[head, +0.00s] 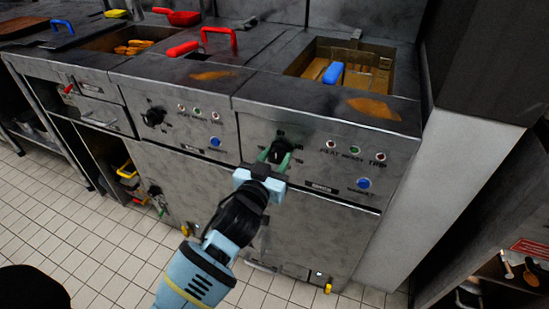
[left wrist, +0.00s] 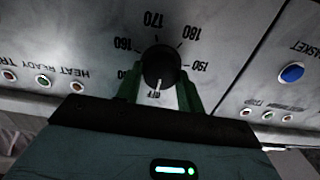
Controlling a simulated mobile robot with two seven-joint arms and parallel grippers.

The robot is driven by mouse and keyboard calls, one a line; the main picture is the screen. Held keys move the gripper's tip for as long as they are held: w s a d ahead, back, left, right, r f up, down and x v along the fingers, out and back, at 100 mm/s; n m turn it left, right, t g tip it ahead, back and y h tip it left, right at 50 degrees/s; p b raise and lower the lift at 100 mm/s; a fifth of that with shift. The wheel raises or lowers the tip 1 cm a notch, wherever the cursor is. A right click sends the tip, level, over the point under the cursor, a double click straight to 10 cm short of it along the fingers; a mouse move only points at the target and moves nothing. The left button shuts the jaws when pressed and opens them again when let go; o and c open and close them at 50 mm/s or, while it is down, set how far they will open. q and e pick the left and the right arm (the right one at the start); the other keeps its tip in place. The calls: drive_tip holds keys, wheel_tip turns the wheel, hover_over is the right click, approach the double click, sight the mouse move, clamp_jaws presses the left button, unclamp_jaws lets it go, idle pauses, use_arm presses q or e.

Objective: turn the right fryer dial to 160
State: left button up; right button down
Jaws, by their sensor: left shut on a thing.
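The right fryer dial (head: 282,147) is a black round knob on the steel front of the right fryer (head: 325,163). It also shows close up in the left wrist view (left wrist: 161,66). Its white mark points to the bottom, at OFF. The numbers 160, 170, 180 and 190 run around its upper side; a number at the lower left is partly hidden by a finger. My left gripper (head: 276,156) has its green fingers on either side of the knob and is shut on it. My right gripper is in neither view.
The left fryer has its own dial (head: 154,116). A blue button (head: 363,183) and small lamps sit right of the right dial. A blue-handled basket (head: 334,73) is in the right fryer's well. Tiled floor (head: 100,240) lies in front.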

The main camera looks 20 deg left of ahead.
use_arm(q)
drive_tip(key=shift+r+m+p, duration=0.2)
drive_tip(key=shift+m+p, duration=0.35)
drive_tip(key=shift+m, duration=0.25)
drive_tip(key=m+p, duration=0.1)
drive_tip(key=m, duration=0.1)
drive_tip(key=shift+d+m, duration=0.1)
drive_tip(key=shift+m, duration=0.2)
drive_tip(key=m+p, duration=0.2)
drive_tip(key=m, duration=0.3)
drive_tip(key=shift+d, duration=0.1)
drive_tip(key=m+p, duration=0.1)
drive_tip(key=m, duration=0.2)
drive_tip(key=shift+w+f, duration=0.1)
drive_tip(key=m, duration=0.3)
drive_tip(key=shift+m+p, duration=0.4)
drive_tip(key=m+p, duration=0.1)
drive_tip(key=m, duration=0.4)
drive_tip(key=shift+f, duration=0.1)
drive_tip(key=shift+m, duration=0.4)
